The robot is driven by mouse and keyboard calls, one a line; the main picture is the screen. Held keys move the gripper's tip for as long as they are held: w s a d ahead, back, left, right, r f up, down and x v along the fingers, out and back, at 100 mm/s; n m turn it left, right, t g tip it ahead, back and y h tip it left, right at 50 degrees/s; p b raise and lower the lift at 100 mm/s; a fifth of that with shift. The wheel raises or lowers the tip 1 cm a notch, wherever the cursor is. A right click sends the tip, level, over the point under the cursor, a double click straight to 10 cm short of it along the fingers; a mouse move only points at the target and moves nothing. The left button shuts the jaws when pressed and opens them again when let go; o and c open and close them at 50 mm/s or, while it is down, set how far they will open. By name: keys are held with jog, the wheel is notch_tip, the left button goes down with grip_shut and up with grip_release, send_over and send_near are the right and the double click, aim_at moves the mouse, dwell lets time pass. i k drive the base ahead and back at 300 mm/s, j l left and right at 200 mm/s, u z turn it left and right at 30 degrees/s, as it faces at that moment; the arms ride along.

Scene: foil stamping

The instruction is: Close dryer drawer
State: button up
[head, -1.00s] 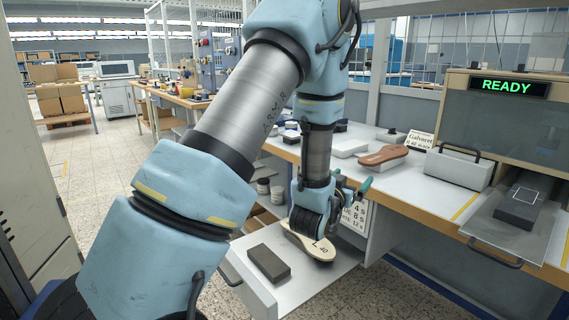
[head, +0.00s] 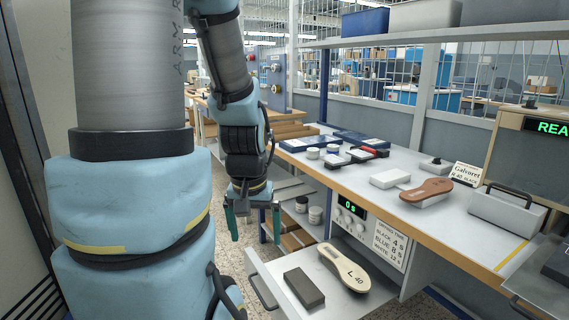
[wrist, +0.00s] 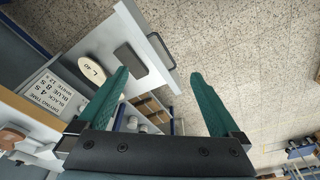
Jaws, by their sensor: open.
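The dryer drawer (head: 268,262) is pulled out under the workbench, its grey handle (head: 263,292) on the front panel. Inside it lie a dark grey block (head: 304,288) and a beige sole marked "L 40" (head: 344,268). My gripper (head: 252,238) is open and empty, pointing down, to the left of and above the drawer front in the head view. The wrist view shows the drawer front (wrist: 147,35) and handle (wrist: 161,50) beyond the green fingers (wrist: 160,100), apart from them. The dryer panel (head: 350,218) reads "0 s", beside a drying-time card (head: 391,243).
The workbench (head: 350,180) above holds a brown sole (head: 426,190), small pads, jars and a handled grey block (head: 507,210). A stamping machine (head: 540,150) stands at the right. Shelves with jars (head: 314,214) are behind my gripper. The floor left of the drawer is clear.

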aim_at(302, 284)
jog(key=k+j+u, duration=0.1)
jog(key=u, duration=0.25)
jog(key=j+u, duration=0.35)
jog(key=k+j+u, duration=0.1)
jog(key=u, duration=0.3)
jog(key=j, duration=0.1)
